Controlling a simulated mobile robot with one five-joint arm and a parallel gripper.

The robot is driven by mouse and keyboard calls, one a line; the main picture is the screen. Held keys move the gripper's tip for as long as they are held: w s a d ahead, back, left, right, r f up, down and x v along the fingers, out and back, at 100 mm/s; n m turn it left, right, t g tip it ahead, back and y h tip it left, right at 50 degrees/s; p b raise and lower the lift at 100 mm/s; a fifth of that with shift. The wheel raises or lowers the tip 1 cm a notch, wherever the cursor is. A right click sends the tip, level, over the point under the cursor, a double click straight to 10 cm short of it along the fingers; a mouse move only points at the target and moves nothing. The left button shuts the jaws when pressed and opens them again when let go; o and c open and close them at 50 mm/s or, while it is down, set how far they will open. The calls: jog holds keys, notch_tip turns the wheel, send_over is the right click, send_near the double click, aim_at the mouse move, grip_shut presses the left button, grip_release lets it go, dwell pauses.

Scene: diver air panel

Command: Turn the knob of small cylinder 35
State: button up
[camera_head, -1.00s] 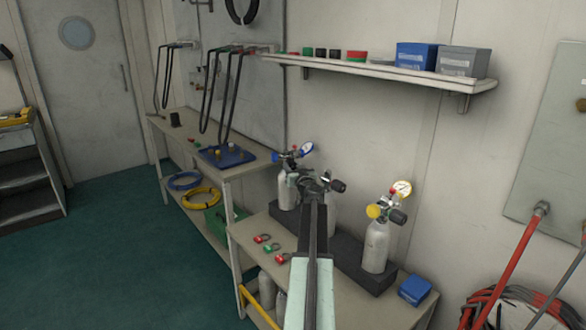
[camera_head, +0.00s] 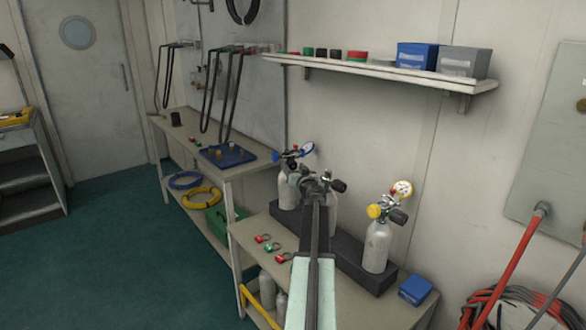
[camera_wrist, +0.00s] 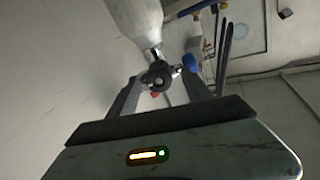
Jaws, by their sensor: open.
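Three small grey cylinders stand in a dark rack on the low bench in the head view. The left cylinder (camera_head: 289,190) has a blue knob, the right cylinder (camera_head: 376,248) a yellow one. The middle cylinder (camera_head: 332,217) is mostly hidden behind my arm; a black knob (camera_head: 338,186) shows at its top. I cannot read a number 35 on any of them. My gripper (camera_head: 308,179) is at the middle cylinder's valve. In the wrist view, my open gripper (camera_wrist: 163,82) has a dark round knob (camera_wrist: 158,77) between its fingers, below a cylinder body (camera_wrist: 135,22). Contact cannot be told.
The neighbouring cylinders' gauges (camera_head: 403,189) and valves stand close on both sides. A shelf with boxes (camera_head: 416,55) juts from the wall above. Red-tagged small parts (camera_head: 273,247) and a blue box (camera_head: 415,290) lie on the bench. The floor at left is clear.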

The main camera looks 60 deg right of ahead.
jog(key=v, duration=0.6)
jog(key=shift+s+a, duration=0.2)
jog(key=shift+s, duration=0.05)
